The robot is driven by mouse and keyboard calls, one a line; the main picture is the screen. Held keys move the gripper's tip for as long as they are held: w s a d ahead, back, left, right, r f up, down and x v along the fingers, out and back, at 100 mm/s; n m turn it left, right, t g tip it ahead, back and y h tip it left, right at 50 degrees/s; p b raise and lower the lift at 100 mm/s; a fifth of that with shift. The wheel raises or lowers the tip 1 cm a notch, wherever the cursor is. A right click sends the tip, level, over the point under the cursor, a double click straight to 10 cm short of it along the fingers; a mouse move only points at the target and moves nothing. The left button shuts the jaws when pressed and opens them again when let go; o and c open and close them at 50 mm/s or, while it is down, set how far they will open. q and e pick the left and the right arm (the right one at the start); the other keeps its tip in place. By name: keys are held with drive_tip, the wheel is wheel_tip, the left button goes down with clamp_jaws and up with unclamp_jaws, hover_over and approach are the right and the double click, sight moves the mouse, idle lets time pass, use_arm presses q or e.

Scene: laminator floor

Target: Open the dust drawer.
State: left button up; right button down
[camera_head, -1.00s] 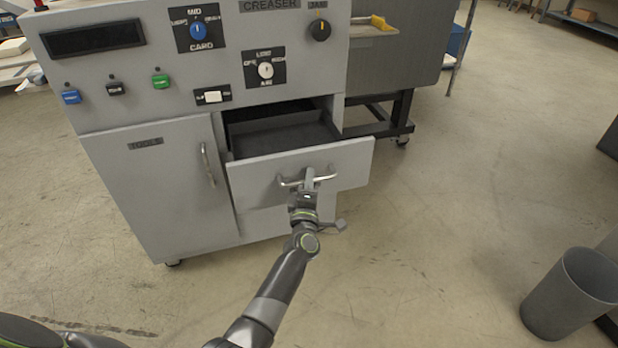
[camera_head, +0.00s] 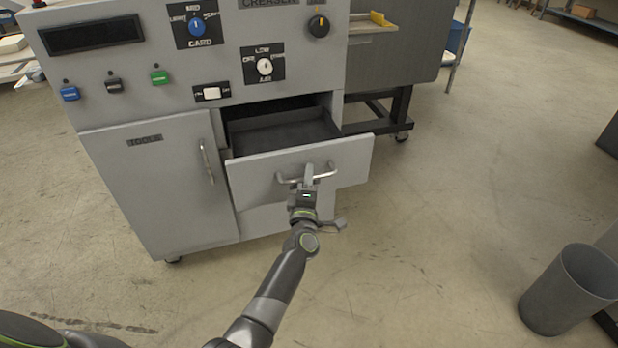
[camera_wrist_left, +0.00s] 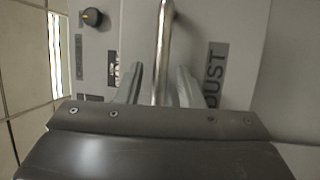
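The dust drawer (camera_head: 258,170) stands pulled out of the grey machine, its dark inside showing behind the front panel. Its metal bar handle (camera_head: 326,175) is on the front. My left gripper (camera_head: 308,174) is at this handle. In the left wrist view the bar (camera_wrist_left: 162,40) runs between the two fingers of my left gripper (camera_wrist_left: 160,70), with a gap showing on each side, so the fingers are open around it. The label DUST (camera_wrist_left: 215,75) is beside the bar. My right gripper is not in view.
The tools door (camera_head: 165,185) with its upright handle is shut, left of the drawer. Knobs and buttons sit on the panel (camera_head: 130,85) above. A grey bin (camera_head: 570,290) stands at the lower right. The floor (camera_head: 450,210) between is clear.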

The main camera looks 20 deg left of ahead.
use_arm(q)
drive_tip(key=v, duration=0.7)
drive_tip(key=shift+b, duration=0.4)
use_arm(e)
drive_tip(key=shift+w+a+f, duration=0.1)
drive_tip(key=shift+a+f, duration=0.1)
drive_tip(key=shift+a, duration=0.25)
